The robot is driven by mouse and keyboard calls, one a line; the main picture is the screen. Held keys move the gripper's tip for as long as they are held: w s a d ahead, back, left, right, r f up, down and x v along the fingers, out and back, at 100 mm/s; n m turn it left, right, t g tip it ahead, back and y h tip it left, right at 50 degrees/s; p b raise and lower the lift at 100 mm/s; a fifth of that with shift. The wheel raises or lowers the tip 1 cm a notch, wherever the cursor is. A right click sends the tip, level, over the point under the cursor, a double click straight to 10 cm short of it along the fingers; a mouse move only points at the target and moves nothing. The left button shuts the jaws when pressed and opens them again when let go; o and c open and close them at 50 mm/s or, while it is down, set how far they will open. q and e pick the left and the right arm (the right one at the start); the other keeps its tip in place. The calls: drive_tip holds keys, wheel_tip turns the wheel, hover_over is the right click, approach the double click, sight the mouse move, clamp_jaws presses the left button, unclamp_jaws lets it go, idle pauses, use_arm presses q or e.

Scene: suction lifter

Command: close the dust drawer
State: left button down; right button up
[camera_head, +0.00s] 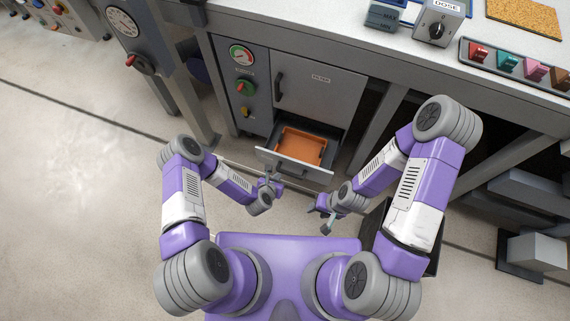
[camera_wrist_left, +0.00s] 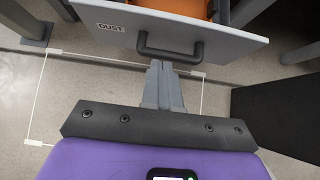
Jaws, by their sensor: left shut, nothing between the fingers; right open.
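The dust drawer (camera_head: 312,174) stands pulled out at the bottom of the grey cabinet, with an orange tray (camera_head: 299,149) inside it. In the left wrist view its pale front (camera_wrist_left: 235,45) carries a DUST label and a dark bar handle (camera_wrist_left: 170,53). My left gripper (camera_head: 269,178) is shut and empty, in front of the drawer. In the left wrist view its fingertips (camera_wrist_left: 161,66) point at the front, just by the handle; I cannot tell whether they touch. My right gripper (camera_head: 324,212) is open and empty, nearer to me and to the right of the drawer.
The cabinet (camera_head: 325,83) has a closed upper door, a gauge (camera_head: 241,55) and coloured knobs. A black bin (camera_head: 436,253) stands beside my right arm. Table legs flank the cabinet. The floor at left is clear.

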sight(288, 160)
use_arm(q)
drive_tip(key=b+x, duration=0.1)
drive_tip(key=x, duration=0.2)
drive_tip(key=r+b+x, duration=0.1)
drive_tip(key=x, duration=0.2)
drive_tip(key=w+b+x, duration=0.1)
drive_tip(key=x, duration=0.2)
drive_tip(key=shift+w+d+r, duration=0.15)
drive_tip(key=shift+d, duration=0.1)
drive_tip(key=shift+w+d, duration=0.15)
drive_tip(key=shift+w, duration=0.35)
use_arm(e)
wheel_tip(288, 160, down, 4)
drive_tip(key=shift+r, duration=0.1)
use_arm(q)
drive_tip(key=shift+r, duration=0.1)
use_arm(e)
drive_tip(key=shift+w, duration=0.15)
